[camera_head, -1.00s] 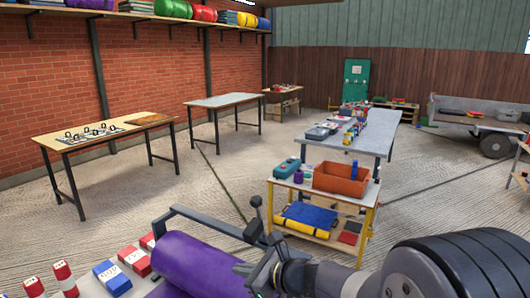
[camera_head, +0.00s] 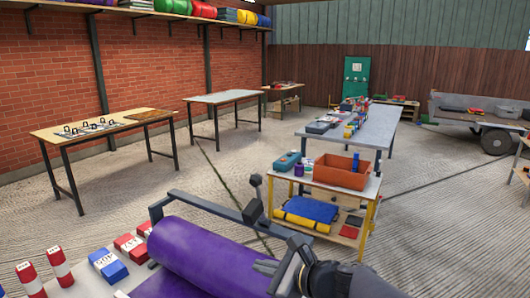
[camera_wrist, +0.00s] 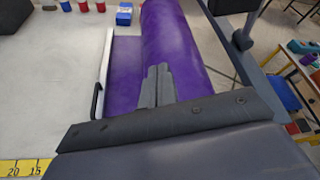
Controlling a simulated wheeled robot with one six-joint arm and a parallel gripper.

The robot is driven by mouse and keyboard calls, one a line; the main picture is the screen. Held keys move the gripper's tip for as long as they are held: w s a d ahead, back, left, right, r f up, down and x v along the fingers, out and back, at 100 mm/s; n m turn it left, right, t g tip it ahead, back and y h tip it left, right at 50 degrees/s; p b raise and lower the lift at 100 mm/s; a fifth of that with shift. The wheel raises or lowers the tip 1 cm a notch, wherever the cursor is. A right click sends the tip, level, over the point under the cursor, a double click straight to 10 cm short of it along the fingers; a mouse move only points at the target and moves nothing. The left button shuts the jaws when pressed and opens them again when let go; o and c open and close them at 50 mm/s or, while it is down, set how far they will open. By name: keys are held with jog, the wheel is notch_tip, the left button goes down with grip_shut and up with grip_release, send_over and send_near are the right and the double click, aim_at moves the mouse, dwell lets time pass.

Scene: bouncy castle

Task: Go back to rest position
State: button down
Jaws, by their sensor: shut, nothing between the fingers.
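My gripper (camera_head: 284,270) is at the bottom centre of the head view, just right of a purple roll (camera_head: 205,255). In the wrist view my gripper (camera_wrist: 158,78) has its fingers together with nothing between them, in front of the purple roll (camera_wrist: 178,45). I cannot tell whether the fingertips touch the roll. My arm reaches in from the bottom right of the head view.
Red-and-white and blue-and-white blocks (camera_head: 108,265) stand left of the roll. A grey metal bar frame (camera_head: 205,203) runs behind it. A yellow-legged cart (camera_head: 372,190) with an orange bin (camera_head: 341,173) stands beyond. Open floor lies at right.

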jog(key=shift+s+d+r, duration=0.2)
jog(key=shift+s+d, duration=0.5)
jog(key=shift+s, duration=0.25)
